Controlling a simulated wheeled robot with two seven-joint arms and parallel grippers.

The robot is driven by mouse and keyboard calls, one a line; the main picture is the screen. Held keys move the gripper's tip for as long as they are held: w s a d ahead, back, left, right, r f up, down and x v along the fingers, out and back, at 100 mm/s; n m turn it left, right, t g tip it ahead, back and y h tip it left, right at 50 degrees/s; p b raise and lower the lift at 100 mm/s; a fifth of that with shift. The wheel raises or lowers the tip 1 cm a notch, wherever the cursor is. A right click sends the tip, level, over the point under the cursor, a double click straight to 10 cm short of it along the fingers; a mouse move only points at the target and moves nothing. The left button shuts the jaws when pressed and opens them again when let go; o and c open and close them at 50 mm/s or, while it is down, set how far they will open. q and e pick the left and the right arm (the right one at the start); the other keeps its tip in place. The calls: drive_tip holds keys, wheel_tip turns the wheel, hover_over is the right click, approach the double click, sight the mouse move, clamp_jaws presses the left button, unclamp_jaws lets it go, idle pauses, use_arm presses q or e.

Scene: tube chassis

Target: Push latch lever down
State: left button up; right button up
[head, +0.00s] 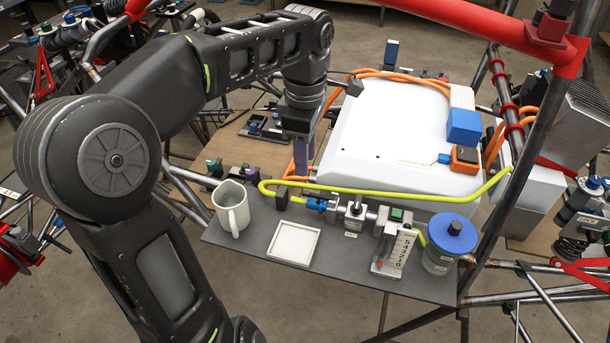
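My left arm comes in from the left and reaches over to the back. Its gripper (301,170) points down at the left side of the white box (395,135). Its fingers overlap in this view, so their opening cannot be told. I cannot single out the latch lever for certain; the gripper may cover it. An orange cable (292,172) runs beside the fingertips. Whether they touch anything is unclear. My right gripper is not in view.
A grey shelf (350,268) in front carries a white mug (231,208), a square tray (294,243), valve fittings (353,216), a flow meter (393,252) and a blue-lidded jar (443,250). A yellow-green hose (400,197) crosses above it. Chassis tubes (540,120) stand right.

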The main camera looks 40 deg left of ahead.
sight(305, 192)
use_arm(q)
drive_tip(key=shift+f+p, duration=0.4)
drive_tip(key=shift+f, duration=3.6)
clamp_jaws()
